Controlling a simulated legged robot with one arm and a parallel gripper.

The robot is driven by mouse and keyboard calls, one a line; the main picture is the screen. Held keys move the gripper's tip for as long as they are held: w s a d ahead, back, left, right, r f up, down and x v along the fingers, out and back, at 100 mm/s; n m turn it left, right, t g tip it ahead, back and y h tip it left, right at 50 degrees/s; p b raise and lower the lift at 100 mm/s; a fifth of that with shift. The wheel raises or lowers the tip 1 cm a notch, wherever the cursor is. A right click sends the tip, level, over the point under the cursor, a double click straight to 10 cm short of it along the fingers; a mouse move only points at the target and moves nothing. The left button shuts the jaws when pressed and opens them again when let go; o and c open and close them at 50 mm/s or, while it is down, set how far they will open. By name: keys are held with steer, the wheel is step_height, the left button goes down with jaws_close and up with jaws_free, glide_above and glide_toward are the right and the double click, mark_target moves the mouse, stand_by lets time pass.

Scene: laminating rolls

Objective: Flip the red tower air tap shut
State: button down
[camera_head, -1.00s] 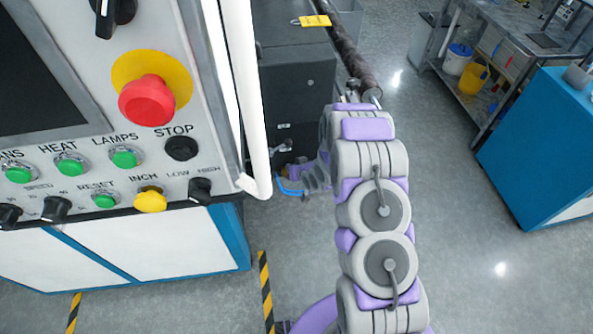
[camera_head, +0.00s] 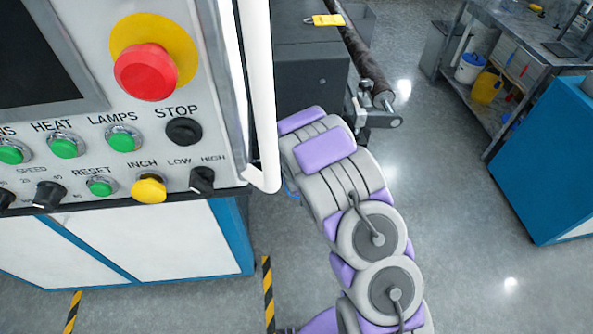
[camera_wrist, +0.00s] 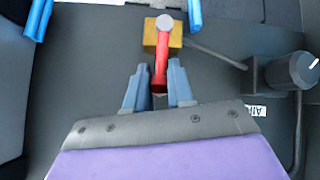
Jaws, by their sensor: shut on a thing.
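The red tap lever (camera_wrist: 160,75) shows in the wrist view, attached to a brass valve body (camera_wrist: 176,40) with a round grey cap. The lever points from the valve down the picture toward my gripper. My gripper (camera_wrist: 158,88) has one blue-grey finger on each side of the lever and is shut on it near its free end. In the head view my gripper and the tap are hidden behind my own arm and the white post.
An AIR label (camera_wrist: 257,110) and a dark round knob (camera_wrist: 290,70) sit right of the tap. Blue hoses (camera_wrist: 195,15) run above it. In the head view, the control panel (camera_head: 225,130) and white post (camera_head: 260,90) stand left of my arm; open floor lies right.

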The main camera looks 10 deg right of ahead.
steer(key=c, duration=1)
jaws_free()
steer(key=shift+a, duration=0.15)
steer(key=p+v, duration=0.2)
steer(key=v, duration=0.9)
steer(key=shift+s+r, duration=0.25)
steer(key=shift+s, duration=0.1)
steer(key=shift+r, duration=0.1)
